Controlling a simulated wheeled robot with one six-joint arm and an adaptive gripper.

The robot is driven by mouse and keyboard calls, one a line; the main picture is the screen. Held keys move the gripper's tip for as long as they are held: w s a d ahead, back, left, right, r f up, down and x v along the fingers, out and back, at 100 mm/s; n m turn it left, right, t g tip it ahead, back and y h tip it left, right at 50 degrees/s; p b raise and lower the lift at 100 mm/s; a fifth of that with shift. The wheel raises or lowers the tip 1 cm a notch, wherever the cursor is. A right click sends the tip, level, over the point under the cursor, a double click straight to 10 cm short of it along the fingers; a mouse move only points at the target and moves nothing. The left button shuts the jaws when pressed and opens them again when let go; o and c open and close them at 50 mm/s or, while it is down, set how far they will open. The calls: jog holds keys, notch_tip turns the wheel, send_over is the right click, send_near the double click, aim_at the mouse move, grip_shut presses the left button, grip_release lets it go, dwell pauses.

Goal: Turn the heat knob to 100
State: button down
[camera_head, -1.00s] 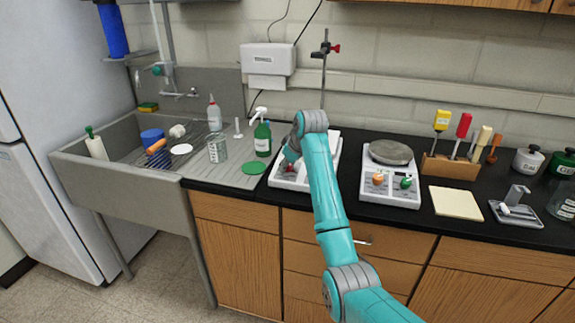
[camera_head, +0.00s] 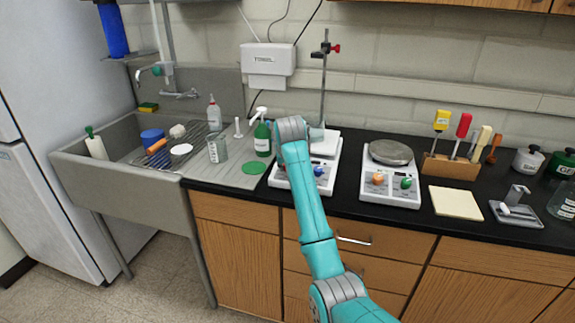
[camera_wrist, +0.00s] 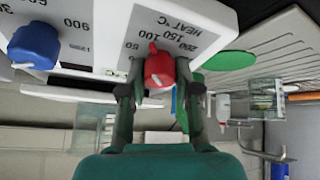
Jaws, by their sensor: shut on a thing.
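The red heat knob (camera_wrist: 158,70) shows in the wrist view on a white panel marked HEAT °C with 50, 100, 150 and 200. Its pointer ridge faces up, close to the 100 mark. My gripper (camera_wrist: 156,84) is shut on the red knob, one finger on each side. In the head view the white hot plate (camera_head: 329,176) stands on the black counter, partly covered by my arm. The red knob and my fingertips are hidden behind my arm there. A blue knob (camera_wrist: 33,45) sits on the same panel, apart from the gripper.
A second white device (camera_head: 391,194) with orange and green knobs stands to the right. A soap bottle (camera_head: 262,138) and a green disc (camera_head: 253,167) are to the left, near the sink (camera_head: 118,180). A clamp stand (camera_head: 324,75) rises behind the hot plate.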

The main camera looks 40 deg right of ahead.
jog(key=shift+f, duration=0.1)
dwell(0.3)
jog(key=c, duration=0.8)
grip_release()
jog(key=v, duration=1.2)
